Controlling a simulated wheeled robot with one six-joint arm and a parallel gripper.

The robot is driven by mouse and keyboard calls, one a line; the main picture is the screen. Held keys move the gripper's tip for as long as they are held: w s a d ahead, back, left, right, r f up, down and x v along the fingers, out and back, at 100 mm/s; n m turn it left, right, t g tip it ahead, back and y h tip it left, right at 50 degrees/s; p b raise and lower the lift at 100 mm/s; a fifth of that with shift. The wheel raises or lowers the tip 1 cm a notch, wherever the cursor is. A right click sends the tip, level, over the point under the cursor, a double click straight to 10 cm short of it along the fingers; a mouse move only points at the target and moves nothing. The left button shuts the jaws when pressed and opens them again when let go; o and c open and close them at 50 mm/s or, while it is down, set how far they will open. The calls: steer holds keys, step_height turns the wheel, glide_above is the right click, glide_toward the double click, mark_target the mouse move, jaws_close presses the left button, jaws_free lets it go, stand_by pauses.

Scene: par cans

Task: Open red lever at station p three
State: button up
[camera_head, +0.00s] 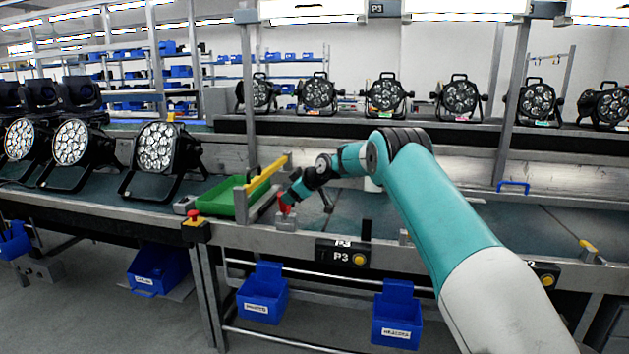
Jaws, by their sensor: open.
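The red lever (284,205) stands on a small grey mount at the front edge of the bench, just left of the P3 sign (343,254). My gripper (288,203) is at the end of my teal arm, which reaches in from the lower right. Its tip is right at the red lever and partly covers it. The jaws are open, and I cannot tell whether they surround the lever or touch it.
A yellow bar (264,174) and a green tray (228,198) lie left of the lever. A red button on a yellow box (194,218) sits at the bench edge. Par cans (168,150) stand at left. Blue bins (262,295) hang below.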

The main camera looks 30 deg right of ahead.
steer(key=b+v, duration=0.1)
steer(key=v, duration=1)
steer(key=shift+r, duration=0.15)
steer(key=shift+s, duration=0.15)
steer(key=s+a+r+g+y+p, duration=0.1)
steer(key=s+a+r+g+p, duration=0.3)
steer(key=s+a, duration=0.75)
steer(key=s+a+r+g+y+p, duration=0.15)
steer(key=s+a+r, duration=0.55)
steer(key=a, duration=0.8)
steer(key=s+a+g+p, duration=0.2)
steer(key=s+a, duration=0.1)
steer(key=s, duration=1)
steer(key=s+a+g+h+p, duration=0.1)
steer(key=s+a+g+p, duration=0.1)
steer(key=s, duration=1.1)
steer(key=shift+s+a+f+m+g+p, duration=0.3)
steer(key=shift+a+f+g+p, duration=0.05)
steer(key=shift+a, duration=0.55)
steer(key=shift+c, duration=0.5)
steer(key=shift+c, duration=0.4)
